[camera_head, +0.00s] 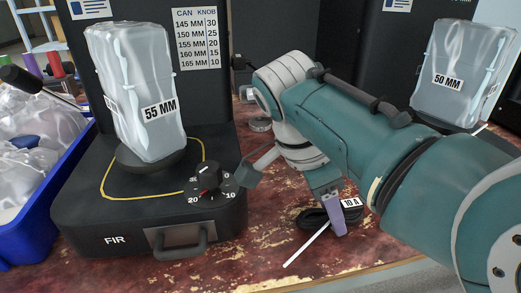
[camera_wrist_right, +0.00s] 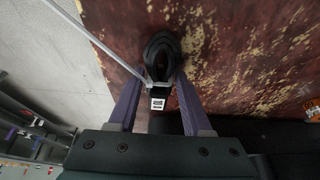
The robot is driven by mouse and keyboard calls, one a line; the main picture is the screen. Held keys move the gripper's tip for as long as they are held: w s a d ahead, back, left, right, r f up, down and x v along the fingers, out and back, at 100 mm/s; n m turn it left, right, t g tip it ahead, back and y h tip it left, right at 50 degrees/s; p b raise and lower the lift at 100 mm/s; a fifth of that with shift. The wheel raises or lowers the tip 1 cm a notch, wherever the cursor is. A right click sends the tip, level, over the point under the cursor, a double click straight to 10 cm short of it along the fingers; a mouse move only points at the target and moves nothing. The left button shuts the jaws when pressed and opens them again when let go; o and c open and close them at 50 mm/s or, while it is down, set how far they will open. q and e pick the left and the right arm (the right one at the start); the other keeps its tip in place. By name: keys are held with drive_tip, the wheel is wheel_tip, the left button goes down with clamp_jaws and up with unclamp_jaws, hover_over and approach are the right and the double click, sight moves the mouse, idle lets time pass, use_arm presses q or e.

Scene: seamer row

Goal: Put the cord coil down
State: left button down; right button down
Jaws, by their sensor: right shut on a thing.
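The cord coil (camera_head: 312,217) is a black looped cord with a white "10 A" tag (camera_head: 351,202) and a thin white strip sticking out of it. In the right wrist view the coil (camera_wrist_right: 162,50) lies between the purple fingertips of my right gripper (camera_wrist_right: 160,80), which is shut on it. In the head view my right gripper (camera_head: 332,208) points down and partly hides the coil. The coil is at the red worn bench top (camera_head: 270,240), near its front edge; I cannot tell if it touches the surface. My left gripper is not in view.
A black case marked "FIR" (camera_head: 110,240) with a knob and a wrapped "55 MM" can (camera_head: 135,90) stands left of the coil. A blue bin (camera_head: 50,215) is at far left. A wrapped "50 MM" can (camera_head: 460,75) stands at right. Bench around the coil is mostly clear.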

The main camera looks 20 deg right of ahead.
sight(315, 211)
drive_tip(key=shift+c, duration=1.7)
unclamp_jaws()
drive_tip(key=shift+d, duration=0.1)
drive_tip(key=shift+r, duration=0.2)
drive_tip(key=p+v, duration=0.2)
drive_tip(key=v, duration=0.4)
drive_tip(key=shift+w+r, duration=0.1)
drive_tip(key=shift+r, duration=0.15)
drive_tip(key=shift+a+r, duration=0.3)
